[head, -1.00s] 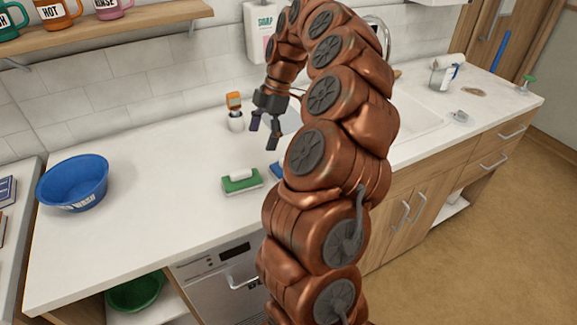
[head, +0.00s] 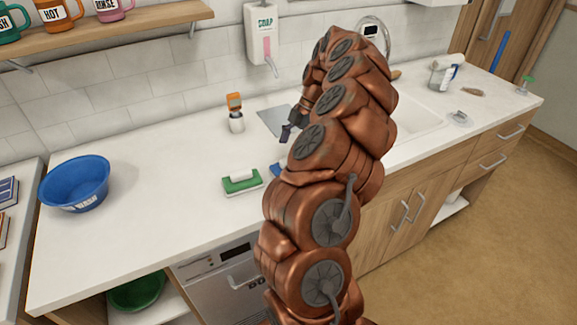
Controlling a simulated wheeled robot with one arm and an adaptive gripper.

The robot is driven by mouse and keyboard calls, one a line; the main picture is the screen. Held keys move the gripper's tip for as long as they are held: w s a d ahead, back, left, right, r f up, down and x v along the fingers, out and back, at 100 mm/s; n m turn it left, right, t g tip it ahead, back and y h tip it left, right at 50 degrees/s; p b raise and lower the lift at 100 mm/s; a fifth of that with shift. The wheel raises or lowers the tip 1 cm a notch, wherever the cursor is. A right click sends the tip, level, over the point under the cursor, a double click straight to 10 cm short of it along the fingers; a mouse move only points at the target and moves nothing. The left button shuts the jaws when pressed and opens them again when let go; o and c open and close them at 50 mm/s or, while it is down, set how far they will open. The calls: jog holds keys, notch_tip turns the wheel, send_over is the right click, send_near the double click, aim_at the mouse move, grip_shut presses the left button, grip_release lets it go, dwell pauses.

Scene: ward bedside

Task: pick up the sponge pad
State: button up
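I cannot tell which of the two is the sponge pad. My gripper (head: 287,133) is above the counter, beyond both items and near the grey plate by the sink. Only a dark finger shows clearly; my arm hides the rest, so its opening cannot be judged. Nothing is seen held in it.
A blue bowl (head: 74,184) stands at the left of the counter (head: 150,200). A white holder with an orange-topped brush (head: 236,114) stands near the wall. A soap dispenser (head: 262,35) hangs above. The sink (head: 415,118) is right of my arm. The counter between bowl and green block is clear.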

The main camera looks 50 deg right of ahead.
jog(key=shift+p+x, duration=0.7)
jog(key=shift+x, duration=0.2)
jog(key=shift+s+p+x, duration=0.2)
jog(key=shift+p+x, duration=0.25)
jog(key=shift+x, duration=1.1)
jog(key=shift+a+r, duration=0.1)
jog(key=c, duration=1.2)
jog(key=shift+r+b, duration=0.55)
jog(key=shift+r, duration=0.05)
notch_tip(320, 180, up, 2)
jog(key=shift+s+r+b, duration=0.1)
jog(key=shift+b, duration=0.6)
jog(key=s+d+b, duration=0.1)
jog(key=s+d, duration=0.2)
jog(key=s, duration=0.1)
jog(key=s+d+r+b, duration=0.1)
jog(key=s+d, duration=0.2)
jog(key=s, duration=0.1)
jog(key=s+d+b, duration=0.2)
jog(key=s+d, duration=0.1)
jog(key=s, duration=0.1)
jog(key=shift+s+d+r, duration=0.3)
jog(key=shift+d, duration=0.05)
